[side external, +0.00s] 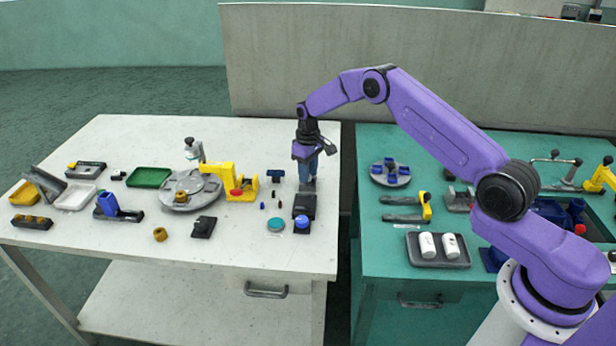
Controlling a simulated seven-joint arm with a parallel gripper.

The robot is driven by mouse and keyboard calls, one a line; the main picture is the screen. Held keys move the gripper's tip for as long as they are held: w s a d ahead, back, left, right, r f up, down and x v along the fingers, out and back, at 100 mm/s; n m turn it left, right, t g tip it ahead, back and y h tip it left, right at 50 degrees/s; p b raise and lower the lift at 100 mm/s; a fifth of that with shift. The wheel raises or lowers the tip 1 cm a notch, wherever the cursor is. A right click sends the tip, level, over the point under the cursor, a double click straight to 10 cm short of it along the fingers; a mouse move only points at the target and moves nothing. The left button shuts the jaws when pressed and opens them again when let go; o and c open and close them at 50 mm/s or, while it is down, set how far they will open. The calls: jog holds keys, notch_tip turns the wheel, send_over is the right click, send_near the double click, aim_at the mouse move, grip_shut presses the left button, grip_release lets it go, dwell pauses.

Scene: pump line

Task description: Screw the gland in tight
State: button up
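My gripper (308,158) points straight down near the right edge of the white table (130,150). It is directly above or at a blue upright part (308,172) that stands behind a dark block (304,206). The view is too small to tell whether the fingers are closed on the blue part or just around it. I cannot make out for certain which part is the gland. A small brass-coloured ring-like part (160,234) lies apart on the front of the white table. A blue round-topped piece (301,221) sits at the front of the dark block.
Left of my gripper are a yellow clamp-like fixture (245,190), a grey round plate (180,203), a green tray (149,177) and several small parts. A teal disc (275,225) lies near the dark block. The teal table (375,240) at right holds a tray of white cylinders (438,262).

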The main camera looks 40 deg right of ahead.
grip_shut()
jog(key=m, duration=0.7)
dwell(0.3)
jog(key=shift+m, duration=0.6)
jog(key=m, duration=0.6)
